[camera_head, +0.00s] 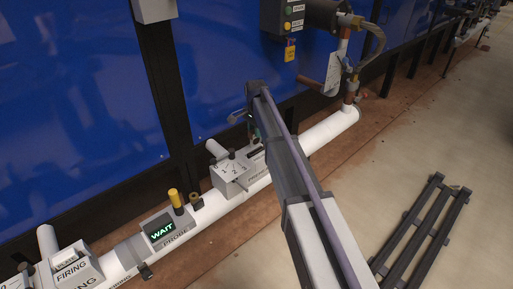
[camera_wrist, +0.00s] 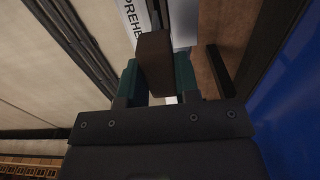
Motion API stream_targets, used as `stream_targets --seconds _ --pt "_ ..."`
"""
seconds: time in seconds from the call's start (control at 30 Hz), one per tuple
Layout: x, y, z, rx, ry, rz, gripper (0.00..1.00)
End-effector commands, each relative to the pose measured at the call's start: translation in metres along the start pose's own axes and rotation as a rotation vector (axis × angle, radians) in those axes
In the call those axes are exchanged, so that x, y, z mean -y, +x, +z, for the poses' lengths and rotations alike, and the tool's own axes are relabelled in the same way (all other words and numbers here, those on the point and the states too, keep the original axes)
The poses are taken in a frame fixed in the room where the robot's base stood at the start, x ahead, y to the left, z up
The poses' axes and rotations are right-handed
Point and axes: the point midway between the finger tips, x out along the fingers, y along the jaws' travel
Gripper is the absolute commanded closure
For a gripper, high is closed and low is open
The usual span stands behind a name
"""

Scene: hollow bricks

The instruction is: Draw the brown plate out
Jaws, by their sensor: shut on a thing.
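The brown plate (camera_wrist: 154,62) stands between the two green fingers of my gripper (camera_wrist: 157,80) in the wrist view. My gripper is shut on it, one finger against each side. The plate's far end points toward a white housing (camera_wrist: 133,16) whose lettering reads "PREHE" and is cut off. A dark slot line shows beside that lettering; I cannot tell whether the plate's end is still inside it. In the head view my gripper (camera_head: 254,132) is just above the housing on the white pipe, and my arm hides most of it. The plate is not clear there.
A white pipe (camera_head: 325,130) runs along the blue wall (camera_head: 80,110). A box with a dial (camera_head: 228,170), a green "WAIT" display (camera_head: 161,230) and a yellow-capped post (camera_head: 175,198) sit along it. A dark rack (camera_head: 425,232) lies on the floor at right.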

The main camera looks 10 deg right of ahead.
Motion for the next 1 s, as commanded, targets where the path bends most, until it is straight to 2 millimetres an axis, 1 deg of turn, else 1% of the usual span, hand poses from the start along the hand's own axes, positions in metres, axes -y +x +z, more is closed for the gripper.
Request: stream_targets --seconds 0.03,0.2,0.27,0.6,0.67,1.0 --pt "0.0 -0.012 0.0 0.0 0.0 0.0 0.93" --pt "0.0 -0.028 0.0 0.0 0.0 0.0 0.93" --pt "0.0 -0.03 0.0 0.0 0.0 0.0 0.93" --pt "-0.002 -0.029 0.001 0.0 0.0 0.0 0.93" --pt "-0.005 -0.03 0.003 0.0 0.0 0.0 0.93" --pt "-0.035 -0.042 0.02 0.0 0.0 0.0 0.93"
